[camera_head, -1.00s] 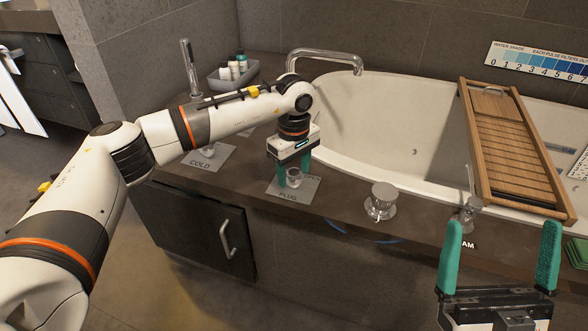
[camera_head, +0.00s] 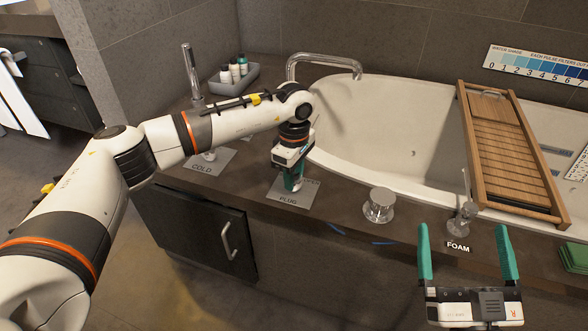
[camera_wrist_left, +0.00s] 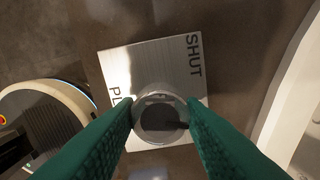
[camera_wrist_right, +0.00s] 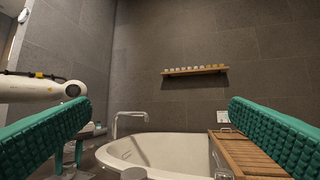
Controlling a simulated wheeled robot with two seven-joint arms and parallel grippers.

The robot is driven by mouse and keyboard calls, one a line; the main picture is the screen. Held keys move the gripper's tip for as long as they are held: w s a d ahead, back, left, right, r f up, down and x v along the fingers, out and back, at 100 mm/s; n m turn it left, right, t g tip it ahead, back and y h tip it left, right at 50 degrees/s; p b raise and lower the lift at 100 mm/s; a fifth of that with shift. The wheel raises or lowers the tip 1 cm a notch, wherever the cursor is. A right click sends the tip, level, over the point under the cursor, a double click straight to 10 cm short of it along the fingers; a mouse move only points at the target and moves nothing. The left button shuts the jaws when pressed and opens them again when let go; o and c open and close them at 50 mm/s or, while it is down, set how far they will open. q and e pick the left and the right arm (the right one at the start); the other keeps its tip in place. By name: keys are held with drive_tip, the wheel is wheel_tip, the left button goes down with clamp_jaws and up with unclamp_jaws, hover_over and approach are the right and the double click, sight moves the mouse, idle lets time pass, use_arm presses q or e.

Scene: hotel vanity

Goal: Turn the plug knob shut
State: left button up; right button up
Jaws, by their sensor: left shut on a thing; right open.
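The plug knob (camera_wrist_left: 160,118) is a round metal knob on a square metal plate (camera_wrist_left: 122,68) marked PLUG and SHUT. My left gripper (camera_wrist_left: 160,112) points down over it, with its green fingers shut on the knob's two sides. In the head view my left gripper (camera_head: 293,182) stands over the plug plate (camera_head: 289,199) and mostly hides the knob. A dark mark shows on the knob's lower right in the left wrist view. My right gripper (camera_head: 466,250) is open and empty in front of the tub ledge, near the FOAM label.
Another metal knob (camera_head: 379,205) and the foam fitting (camera_head: 461,218) stand on the ledge to the right. The spout (camera_head: 325,58), bottle tray (camera_head: 232,76) and COLD plate (camera_head: 208,163) are behind and left. A wooden rack (camera_head: 510,150) lies across the white tub (camera_head: 400,130).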

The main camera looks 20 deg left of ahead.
use_arm(q)
drive_tip(key=n+p, duration=0.1)
drive_tip(key=n, duration=0.1)
drive_tip(key=shift+r+n, duration=0.15)
drive_tip(key=shift+n, duration=0.25)
drive_tip(key=n+p, duration=0.2)
drive_tip(key=n, duration=0.1)
drive_tip(key=shift+n, duration=0.3)
use_arm(e)
wheel_tip(320, 180, down, 12)
drive_tip(key=s+d+g+h, duration=0.2)
drive_tip(key=g+h, duration=0.1)
drive_tip(key=g, duration=0.6)
use_arm(q)
drive_tip(key=n+p, duration=0.1)
drive_tip(key=n, duration=0.1)
drive_tip(key=shift+n+p, duration=0.3)
drive_tip(key=shift+p, duration=0.05)
drive_tip(key=n+p, duration=0.1)
drive_tip(key=n, duration=0.1)
drive_tip(key=shift+n, duration=0.7)
use_arm(e)
drive_tip(key=s+d+f+g+h, duration=0.2)
drive_tip(key=s+d+f+g, duration=0.2)
drive_tip(key=s+f+g, duration=0.3)
drive_tip(key=shift+s+d+m+g+h, duration=0.3)
drive_tip(key=shift+s+g, duration=0.5)
drive_tip(key=shift+s, duration=0.95)
drive_tip(key=shift+a+f, duration=0.1)
